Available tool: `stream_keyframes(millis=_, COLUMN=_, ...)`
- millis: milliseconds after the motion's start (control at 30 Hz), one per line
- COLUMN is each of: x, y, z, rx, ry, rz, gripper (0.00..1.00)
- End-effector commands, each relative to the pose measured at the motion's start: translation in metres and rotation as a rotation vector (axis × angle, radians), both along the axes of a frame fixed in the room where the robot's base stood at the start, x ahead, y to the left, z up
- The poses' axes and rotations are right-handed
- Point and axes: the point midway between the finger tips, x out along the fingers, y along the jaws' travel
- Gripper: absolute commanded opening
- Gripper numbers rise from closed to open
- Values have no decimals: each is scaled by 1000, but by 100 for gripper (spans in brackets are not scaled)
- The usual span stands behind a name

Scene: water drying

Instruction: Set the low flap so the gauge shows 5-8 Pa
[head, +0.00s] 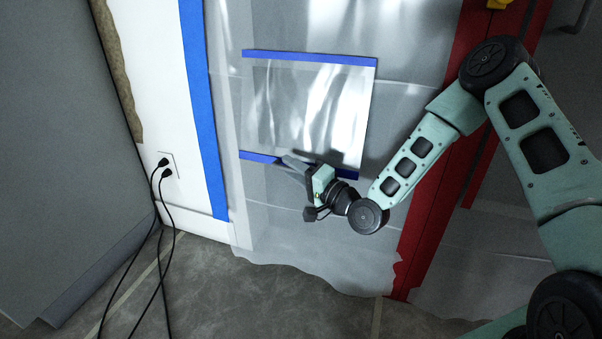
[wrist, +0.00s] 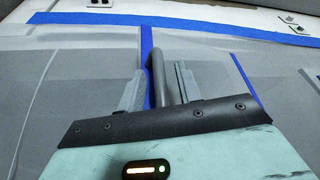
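The low flap (head: 307,108) is a clear, shiny sheet on the grey plastic barrier, with a blue tape strip along its top (head: 308,57) and bottom (head: 258,157). My gripper (head: 290,163) is at the flap's bottom strip. In the wrist view its two grey fingers (wrist: 160,88) stand apart on either side of a dark rounded bar (wrist: 157,72). Narrow gaps seem to show beside the bar, and the bottom blue strip (wrist: 147,42) runs beside it. Contact with the bar is unclear. No gauge is visible in either view.
A red zipper-like band (head: 432,205) runs down the barrier at right, behind my arm. Blue tape (head: 203,110) edges the barrier at left. Two black cords (head: 167,235) hang from a wall outlet (head: 167,167). The floor (head: 265,300) below is clear.

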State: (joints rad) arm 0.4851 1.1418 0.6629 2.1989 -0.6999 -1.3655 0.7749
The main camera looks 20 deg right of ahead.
Motion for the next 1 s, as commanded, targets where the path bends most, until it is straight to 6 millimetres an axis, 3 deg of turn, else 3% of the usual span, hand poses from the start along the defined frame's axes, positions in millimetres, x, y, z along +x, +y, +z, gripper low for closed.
stream_keyframes(millis=267, x=-28, y=-19, z=-3, rx=1, ry=5, rz=-2, gripper=34)
stream_keyframes(millis=800, x=-126, y=-83, z=-18, rx=1, ry=4, rz=-2, gripper=34)
stream_keyframes(millis=1000, x=-142, y=-93, z=-21, rx=0, ry=1, rz=-1, gripper=34)
